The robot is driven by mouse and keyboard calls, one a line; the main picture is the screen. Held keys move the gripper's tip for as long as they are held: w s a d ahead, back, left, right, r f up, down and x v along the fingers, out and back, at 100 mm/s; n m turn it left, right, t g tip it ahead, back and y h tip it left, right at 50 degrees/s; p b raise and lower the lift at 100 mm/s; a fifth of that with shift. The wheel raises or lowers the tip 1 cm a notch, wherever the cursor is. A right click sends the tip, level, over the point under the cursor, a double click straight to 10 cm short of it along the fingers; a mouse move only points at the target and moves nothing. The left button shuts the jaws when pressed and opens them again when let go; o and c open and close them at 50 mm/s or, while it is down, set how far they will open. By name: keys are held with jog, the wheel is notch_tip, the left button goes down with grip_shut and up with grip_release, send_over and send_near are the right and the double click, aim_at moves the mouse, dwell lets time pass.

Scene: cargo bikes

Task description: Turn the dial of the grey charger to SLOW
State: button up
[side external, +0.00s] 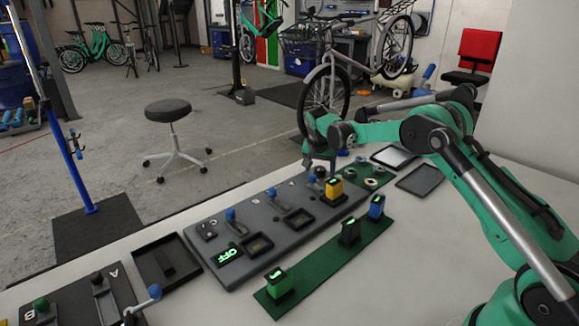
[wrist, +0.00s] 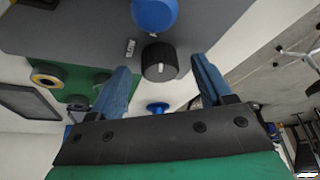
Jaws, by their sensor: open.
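The grey charger (side external: 290,238) is a long panel with blue-knobbed levers and dark recesses. A yellow battery (side external: 334,188) stands at its far right end. In the wrist view, the charger's black dial (wrist: 160,62) shows with a short white pointer line at its upper edge. A small white label (wrist: 130,47) lies to its upper left, too small to read surely. My gripper (wrist: 160,68) is open, with one blue finger on each side of the dial and visible gaps. In the side view, my gripper (side external: 320,160) is over the charger's far end and the dial cannot be made out.
A blue lever ball (wrist: 155,14) is close to the dial. A green strip (side external: 330,258) with several batteries lies in front of the charger. A black tray (side external: 166,262) and a panel marked A and B (side external: 75,300) are at left. Dark trays (side external: 419,180) lie at right.

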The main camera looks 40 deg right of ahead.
grip_shut()
jog(key=shift+n, duration=0.3)
jog(key=n+t+y, duration=0.1)
jog(key=n, duration=0.2)
jog(key=n+y, duration=0.1)
jog(key=n, duration=0.2)
jog(key=shift+s+d+t, duration=0.1)
jog(key=shift+d+t, duration=0.05)
jog(key=shift+t, duration=0.25)
jog(key=n+y, duration=0.1)
jog(key=n, duration=0.2)
jog(key=shift+n, duration=0.4)
jog(key=shift+d+n+y, duration=0.1)
jog(key=shift+n+y, duration=0.8)
jog(key=shift+n, duration=0.9)
